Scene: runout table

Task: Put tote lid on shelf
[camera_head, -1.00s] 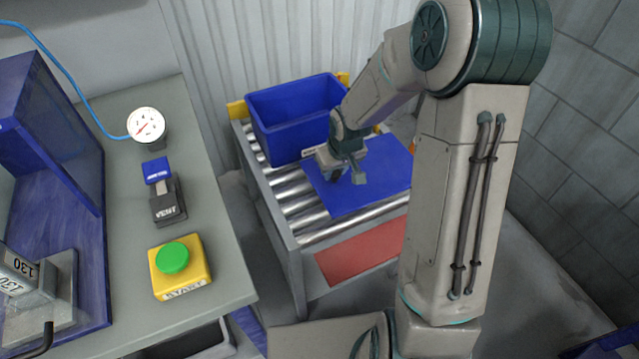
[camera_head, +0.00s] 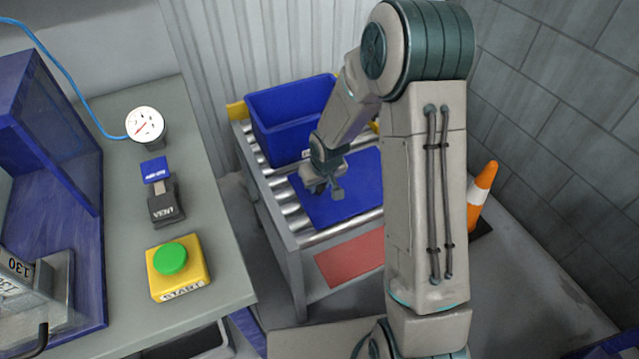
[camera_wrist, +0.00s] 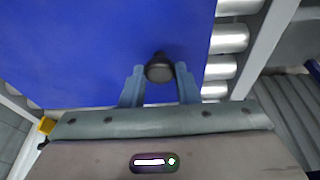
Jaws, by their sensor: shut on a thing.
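The tote lid (camera_head: 345,205) is a flat blue panel over the roller table in the head view. It fills much of the wrist view (camera_wrist: 90,50), with a dark round knob (camera_wrist: 159,68) on it. My gripper (camera_head: 328,188) is above the lid, its fingers on either side of the knob, shut on it. I cannot tell whether the lid rests on the rollers or hangs just above them. A red surface (camera_head: 350,258), possibly the shelf, lies below the rollers at the table's front, partly hidden by my arm.
A blue tote (camera_head: 290,118) stands at the back of the roller table (camera_head: 300,275). An orange and white cone (camera_head: 480,197) stands on the floor to the right. A grey bench (camera_head: 215,255) on the left holds a gauge (camera_head: 145,125), a vent lever (camera_head: 162,205) and a start button (camera_head: 172,260).

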